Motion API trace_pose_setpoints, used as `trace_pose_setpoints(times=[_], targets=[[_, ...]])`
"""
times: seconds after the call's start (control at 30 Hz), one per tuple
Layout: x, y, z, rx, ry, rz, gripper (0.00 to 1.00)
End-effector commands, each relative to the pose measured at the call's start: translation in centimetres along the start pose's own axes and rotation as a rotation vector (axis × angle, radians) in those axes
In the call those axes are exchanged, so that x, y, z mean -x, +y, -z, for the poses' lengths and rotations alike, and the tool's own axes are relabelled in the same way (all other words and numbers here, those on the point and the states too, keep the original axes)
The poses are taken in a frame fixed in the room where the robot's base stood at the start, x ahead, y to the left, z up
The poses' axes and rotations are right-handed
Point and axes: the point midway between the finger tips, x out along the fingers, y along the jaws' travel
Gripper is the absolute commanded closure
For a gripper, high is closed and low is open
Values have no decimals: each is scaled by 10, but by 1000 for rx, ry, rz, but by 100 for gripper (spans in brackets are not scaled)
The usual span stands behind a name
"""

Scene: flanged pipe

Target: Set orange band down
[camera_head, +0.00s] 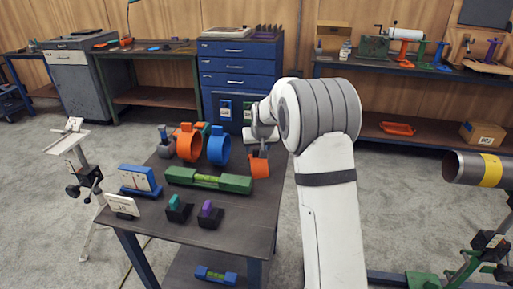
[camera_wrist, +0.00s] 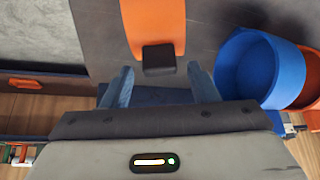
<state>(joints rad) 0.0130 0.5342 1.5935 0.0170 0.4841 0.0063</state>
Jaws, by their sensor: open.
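An orange band (camera_head: 259,167) stands at the right edge of the dark table, just under my gripper (camera_head: 259,150). In the wrist view the same orange band (camera_wrist: 152,22) runs up from a small black block (camera_wrist: 158,60). My gripper's two fingers (camera_wrist: 160,72) are spread apart on either side of the block, with gaps visible, so it is open. Whether the band's underside rests on the table is hard to tell. Another orange band (camera_head: 188,146) stands upright at the back left of the table, beside a blue band (camera_head: 219,148).
The dark table (camera_head: 228,232) also holds a green level (camera_head: 208,180), a blue block (camera_head: 139,181) and small teal and purple clamps (camera_head: 209,212). The blue band (camera_wrist: 260,70) is close to the right of my fingers. A steel pipe with a yellow stripe (camera_head: 490,170) is at far right.

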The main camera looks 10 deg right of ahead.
Motion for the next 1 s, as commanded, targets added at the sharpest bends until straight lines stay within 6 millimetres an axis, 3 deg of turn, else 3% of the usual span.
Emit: trace_pose_setpoints(times=[0.5,0.8,0.93,1.0], targets=[[101,0,1,1,3,0,46],[120,-1,-1,1,0,0,46],[135,-1,-18,3,-18,0,46],[151,0,-40,6,-43,0,46]])
